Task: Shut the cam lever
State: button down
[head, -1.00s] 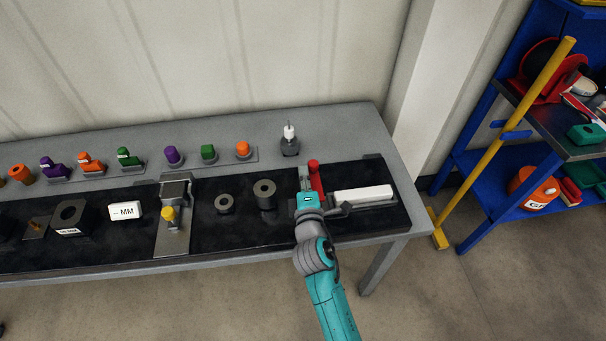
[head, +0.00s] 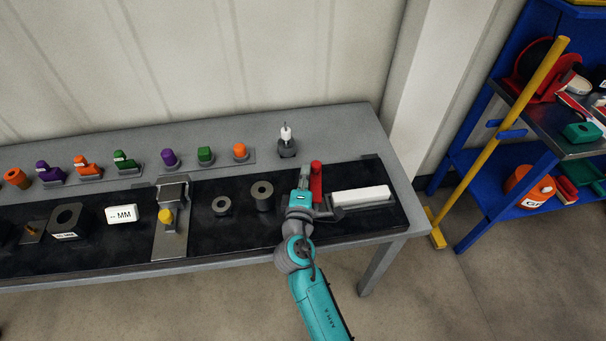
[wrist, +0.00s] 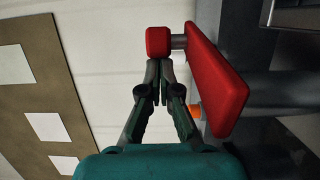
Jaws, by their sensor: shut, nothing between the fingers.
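The cam lever (head: 316,182) is red and stands up from its fixture near the right end of the bench. In the wrist view, it shows as a red bar (wrist: 217,80) with a short red knob (wrist: 158,42) on a metal stub. My gripper (head: 304,172) is just left of the lever in the head view. In the wrist view, my gripper's fingertips (wrist: 159,66) meet just below the knob, with nothing between them. I cannot tell whether they touch the knob. My gripper hides part of the lever's base in the head view.
A long white block (head: 361,195) lies right of the lever. Dark rings (head: 262,195) and a clamp-like fixture with a yellow knob (head: 166,217) stand to the left. A white-tipped post (head: 287,141) stands behind. A blue shelf (head: 470,190) is off to the right.

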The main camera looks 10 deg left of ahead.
aim_at(318, 170)
jog(key=m+h, duration=0.1)
jog(key=d+m+h, duration=0.1)
jog(key=h, duration=0.1)
jog(key=m+h, duration=0.1)
jog(key=h, duration=0.1)
jog(key=shift+w+d+g, duration=0.2)
jog(key=shift+w+g, duration=0.2)
jog(key=m+h, duration=0.1)
jog(key=d+m+g+h, duration=0.1)
jog(key=m+h, duration=0.1)
jog(key=h, duration=0.1)
jog(key=shift+w+d+g, duration=0.15)
jog(key=shift+d+g, duration=0.1)
jog(key=shift+g, duration=0.05)
jog(key=shift+d+m+g+h, duration=0.45)
jog(key=shift+m+g+h, duration=0.4)
jog(key=shift+h, duration=0.35)
jog(key=shift+d+m, duration=0.25)
jog(key=shift+s+d, duration=0.2)
jog(key=shift+d, duration=0.15)
jog(key=shift+s+d+m+g+h, duration=0.1)
jog(key=shift+d+m+g+h, duration=0.2)
jog(key=shift+m+g+h, duration=0.55)
